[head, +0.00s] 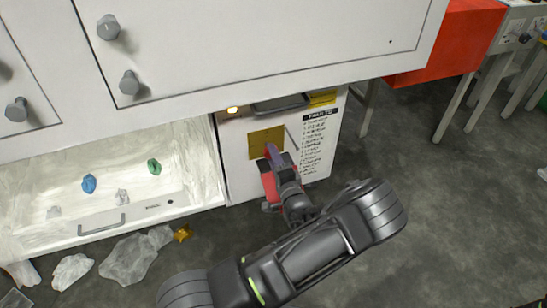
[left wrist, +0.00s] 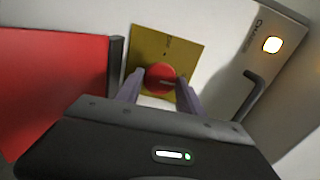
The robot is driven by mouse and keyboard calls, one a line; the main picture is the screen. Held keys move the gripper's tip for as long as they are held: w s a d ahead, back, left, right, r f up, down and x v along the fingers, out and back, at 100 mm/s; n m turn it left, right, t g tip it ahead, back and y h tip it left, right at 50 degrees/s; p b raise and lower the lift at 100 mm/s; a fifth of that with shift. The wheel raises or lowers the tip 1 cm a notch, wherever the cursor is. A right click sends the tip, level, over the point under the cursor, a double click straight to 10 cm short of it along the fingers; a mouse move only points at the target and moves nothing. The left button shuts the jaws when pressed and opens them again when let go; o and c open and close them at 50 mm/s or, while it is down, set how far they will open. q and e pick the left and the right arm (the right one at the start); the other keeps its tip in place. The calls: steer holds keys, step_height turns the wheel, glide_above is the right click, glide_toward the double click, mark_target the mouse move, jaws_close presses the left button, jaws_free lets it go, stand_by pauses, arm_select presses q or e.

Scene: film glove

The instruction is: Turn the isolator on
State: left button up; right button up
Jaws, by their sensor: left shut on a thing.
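The isolator is a round red knob (left wrist: 160,78) on a yellow plate (left wrist: 178,50), set in the front of a white cabinet. The yellow plate also shows in the head view (head: 260,141), where my gripper hides the knob. My left gripper (head: 274,153) reaches the plate from below. In the left wrist view its two purple-grey fingers (left wrist: 158,84) stand on either side of the knob and are shut on it. A small lamp (left wrist: 272,45) on the cabinet is lit; it shows in the head view too (head: 233,109). My right gripper is not in view.
A dark handle (head: 280,104) and a printed list (head: 316,140) are on the cabinet. A red panel (left wrist: 58,85) is close left of my gripper. White overhead cupboards (head: 260,50) jut out above. An open white bay (head: 200,165) with crumpled bits lies left.

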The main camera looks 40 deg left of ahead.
arm_select(q)
steer(key=shift+o, duration=0.2)
steer(key=shift+m, duration=0.4)
steer(key=shift+c, duration=0.2)
steer(key=o, duration=1.4)
steer(key=p+v, duration=0.2)
steer(key=v, duration=0.5)
steer(key=shift+s+d, duration=0.2)
steer(key=shift+d, duration=0.15)
